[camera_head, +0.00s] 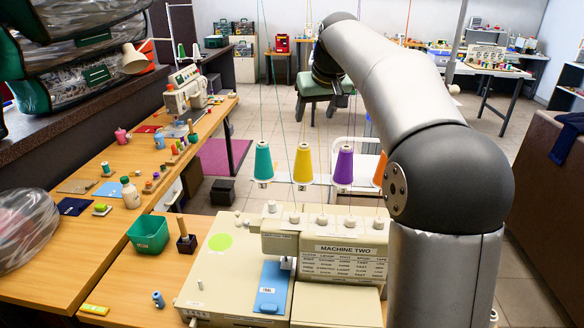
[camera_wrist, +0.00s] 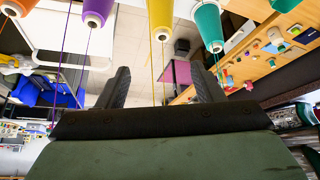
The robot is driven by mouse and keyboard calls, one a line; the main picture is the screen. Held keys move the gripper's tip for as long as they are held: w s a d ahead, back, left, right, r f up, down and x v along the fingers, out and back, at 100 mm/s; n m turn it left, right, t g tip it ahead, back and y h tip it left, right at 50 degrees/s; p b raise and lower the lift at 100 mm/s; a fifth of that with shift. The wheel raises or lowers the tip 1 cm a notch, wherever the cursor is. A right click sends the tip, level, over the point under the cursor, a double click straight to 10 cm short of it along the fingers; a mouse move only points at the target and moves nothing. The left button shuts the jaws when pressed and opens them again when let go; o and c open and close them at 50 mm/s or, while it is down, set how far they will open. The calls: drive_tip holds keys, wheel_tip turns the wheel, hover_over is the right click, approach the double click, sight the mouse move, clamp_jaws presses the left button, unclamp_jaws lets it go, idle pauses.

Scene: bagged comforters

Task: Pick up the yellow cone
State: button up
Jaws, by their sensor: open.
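The yellow cone (camera_head: 303,165) stands upright on the sewing machine's thread stand, tagged 2, with a thread running up from it. A teal cone (camera_head: 263,165) is to its left and a purple cone (camera_head: 343,167) to its right. In the wrist view, which looks upside down, the yellow cone (camera_wrist: 161,18) is at the top edge, lined up with the gap between my fingers and beyond their tips. My gripper (camera_wrist: 161,72) is open and empty. In the head view my gripper (camera_head: 318,116) hangs behind and above the cones, fingers down, apart from them.
An orange cone (camera_head: 379,170) is partly hidden by my arm. Threads rise from the cones near my gripper. The machine labelled MACHINE TWO (camera_head: 345,250) stands in front of the cones. A wooden table (camera_head: 100,240) with small items runs along the left.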

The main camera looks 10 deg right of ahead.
sight(303, 149)
drive_tip(key=p+x, duration=0.1)
drive_tip(key=x, duration=0.9)
drive_tip(key=shift+f, duration=0.35)
drive_tip(key=shift+a+p+x, duration=0.1)
drive_tip(key=shift+p+x, duration=0.45)
drive_tip(key=shift+x, duration=0.8)
drive_tip(key=shift+a+p+x, duration=0.15)
drive_tip(key=shift+p+x, duration=0.4)
drive_tip(key=shift+x, duration=0.8)
drive_tip(key=shift+s, duration=0.1)
drive_tip(key=shift+c, duration=0.3)
drive_tip(key=c, duration=1.1)
